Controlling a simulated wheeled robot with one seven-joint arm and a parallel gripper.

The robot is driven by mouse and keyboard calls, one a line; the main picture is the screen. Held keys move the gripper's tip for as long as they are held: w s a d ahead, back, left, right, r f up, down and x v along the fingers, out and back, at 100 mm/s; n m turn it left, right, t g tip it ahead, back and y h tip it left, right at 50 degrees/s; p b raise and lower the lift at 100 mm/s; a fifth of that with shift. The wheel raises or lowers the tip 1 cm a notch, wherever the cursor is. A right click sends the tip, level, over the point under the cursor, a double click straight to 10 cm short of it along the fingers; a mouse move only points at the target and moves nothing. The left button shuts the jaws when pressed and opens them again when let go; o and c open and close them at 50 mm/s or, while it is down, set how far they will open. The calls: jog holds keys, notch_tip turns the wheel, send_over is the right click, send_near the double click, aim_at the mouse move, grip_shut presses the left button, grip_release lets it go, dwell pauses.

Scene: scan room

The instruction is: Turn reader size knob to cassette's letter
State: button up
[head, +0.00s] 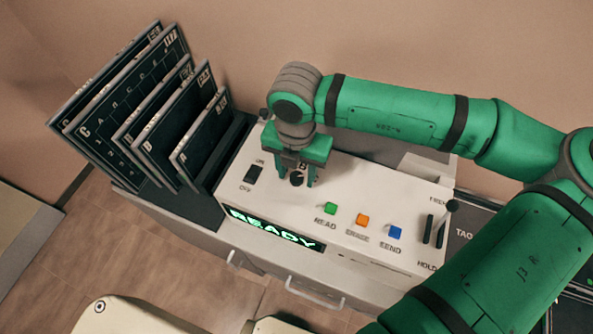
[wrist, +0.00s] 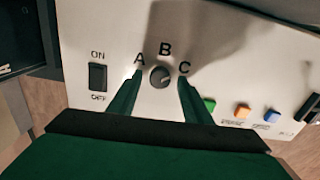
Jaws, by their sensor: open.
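The reader (head: 380,195) is a white console with a green READY display (head: 275,229). Its dark round size knob (wrist: 160,76) sits among the printed letters A, B and C in the wrist view; its pointer is too small to read surely. The knob (head: 297,179) also shows in the head view. My gripper (head: 296,183) is open, pointing down over the panel, with one finger on each side of the knob. In the wrist view my gripper (wrist: 160,82) has a visible gap between each finger and the knob. Several dark cassettes (head: 120,95) lettered A, B or C stand in a rack at left.
An ON/OFF rocker switch (head: 254,174) is left of the knob. Green READ (head: 330,208), orange ERASE (head: 362,220) and blue SEND (head: 394,233) buttons are to the right. A lever (head: 450,210) stands at the right end. Dark panels lie beyond it.

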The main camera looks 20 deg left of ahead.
jog(key=shift+f, duration=0.1)
jog(key=c, duration=1.1)
jog(key=shift+o, duration=0.2)
